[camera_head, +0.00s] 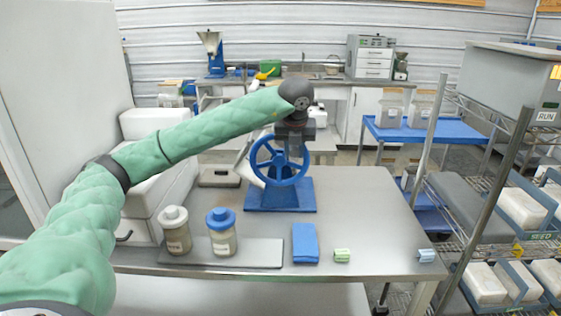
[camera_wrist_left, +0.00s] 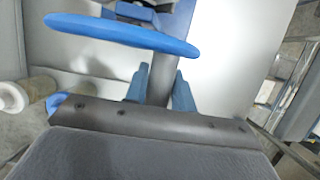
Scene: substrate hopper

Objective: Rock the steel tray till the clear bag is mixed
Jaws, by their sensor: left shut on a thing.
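I see no steel tray for rocking and no clear bag that I can make out. A blue handwheel (camera_head: 280,160) stands upright on a blue base (camera_head: 293,196) on the steel table. My left gripper (camera_head: 291,140) reaches over from the left and points down at the wheel's upper part. In the left wrist view its fingers (camera_wrist_left: 158,88) are closed about a grey bar (camera_wrist_left: 157,80), apparently the wheel's handle. The blue wheel rim (camera_wrist_left: 120,34) crosses that view just beyond. The exact contact is hidden in the head view. My right gripper is not in view.
Wire shelving (camera_head: 482,190) stands right. The table's right side is clear.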

